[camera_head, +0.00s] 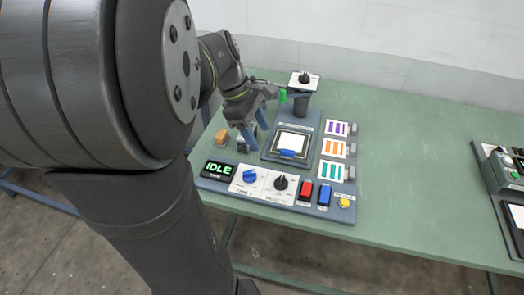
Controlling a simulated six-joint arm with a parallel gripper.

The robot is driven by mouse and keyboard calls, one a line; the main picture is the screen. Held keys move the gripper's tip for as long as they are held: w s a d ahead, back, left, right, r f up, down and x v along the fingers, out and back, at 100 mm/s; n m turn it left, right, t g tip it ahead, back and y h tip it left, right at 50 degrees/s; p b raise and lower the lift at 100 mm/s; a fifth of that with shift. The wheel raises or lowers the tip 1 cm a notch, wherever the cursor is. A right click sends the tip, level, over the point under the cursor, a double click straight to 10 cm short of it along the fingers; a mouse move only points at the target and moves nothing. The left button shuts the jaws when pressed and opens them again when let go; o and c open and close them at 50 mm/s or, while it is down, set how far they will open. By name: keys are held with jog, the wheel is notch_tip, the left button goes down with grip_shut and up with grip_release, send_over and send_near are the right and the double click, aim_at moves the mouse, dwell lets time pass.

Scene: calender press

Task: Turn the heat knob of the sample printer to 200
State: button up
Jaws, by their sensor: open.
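The sample printer (311,160) is a blue-grey machine on the green table. Its front panel has a green "IDLE" display (218,169), a blue knob (250,176) and a black knob (281,183) on white dials. A further black knob (304,78) sits on a white plate atop the rear post. The dial labels are too small to read surely, so I cannot tell which knob is the heat knob. My gripper (257,136) is open and empty, pointing down left of the printer's bed, behind the front knobs and apart from them.
A red switch (305,190), a blue switch (324,195) and a yellow button (345,202) are right of the dials. Striped cards (333,149) line the bed's right side. An orange block (221,136) is left of my gripper. Another machine (506,170) stands far right; table between is clear.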

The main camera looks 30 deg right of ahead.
aim_at(281, 179)
jog(key=x, duration=1.7)
jog(key=shift+w+f, duration=0.1)
jog(key=shift+f, duration=0.1)
jog(key=c, duration=1)
